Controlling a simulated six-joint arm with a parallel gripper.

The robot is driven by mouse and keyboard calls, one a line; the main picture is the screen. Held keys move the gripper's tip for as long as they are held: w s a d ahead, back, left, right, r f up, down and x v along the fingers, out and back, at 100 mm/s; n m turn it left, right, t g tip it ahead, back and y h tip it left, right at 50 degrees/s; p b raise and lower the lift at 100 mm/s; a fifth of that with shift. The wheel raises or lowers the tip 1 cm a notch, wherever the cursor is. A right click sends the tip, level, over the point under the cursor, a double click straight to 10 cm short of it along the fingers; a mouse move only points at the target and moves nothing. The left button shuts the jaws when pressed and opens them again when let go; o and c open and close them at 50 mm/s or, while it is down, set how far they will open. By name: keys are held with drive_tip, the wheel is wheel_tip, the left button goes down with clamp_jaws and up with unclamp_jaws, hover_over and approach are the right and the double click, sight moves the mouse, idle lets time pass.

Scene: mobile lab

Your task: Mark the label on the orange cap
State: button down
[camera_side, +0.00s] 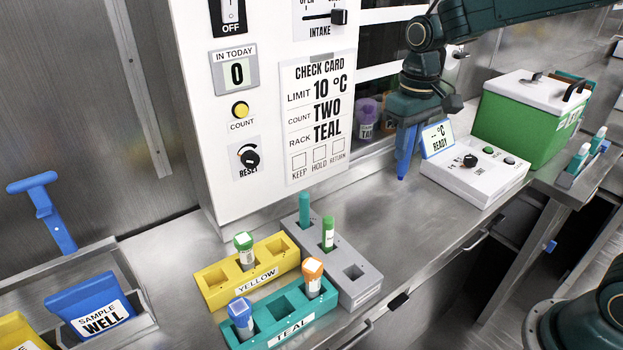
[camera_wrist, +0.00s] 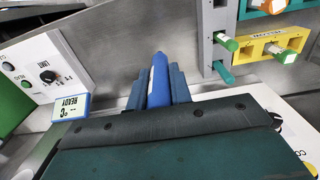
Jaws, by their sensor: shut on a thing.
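The orange-capped tube (camera_side: 313,285) stands upright in the right-hand slot of the teal rack (camera_side: 288,329). A white label (camera_side: 314,266) shows on top of its cap. The orange cap (camera_wrist: 276,6) also shows at the top edge of the wrist view, partly cut off. My gripper (camera_side: 407,146) is shut on a blue pen-like marker (camera_side: 402,170), which points downward. The marker (camera_wrist: 158,80) sits between my fingers (camera_wrist: 159,92) in the wrist view. My gripper is in front of the cabinet, near the temperature display, well away from the orange cap.
A blue-capped tube (camera_side: 241,318) shares the teal rack. The yellow rack (camera_side: 215,291) holds a green-capped tube (camera_side: 244,250). The control box (camera_side: 476,182) stands right of my gripper.

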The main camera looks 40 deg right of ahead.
drive_tip(key=r, duration=0.6)
drive_tip(key=shift+a, duration=0.4)
drive_tip(key=s+a, duration=0.2)
drive_tip(key=a, duration=0.9)
drive_tip(key=s+a, duration=0.2)
drive_tip(key=a, duration=1)
drive_tip(key=shift+w+d+f, duration=0.15)
drive_tip(key=shift+f, duration=1.15)
drive_tip(key=shift+w+d+f, duration=0.1)
drive_tip(key=shift+f, duration=1.2)
drive_tip(key=shift+f, duration=0.1)
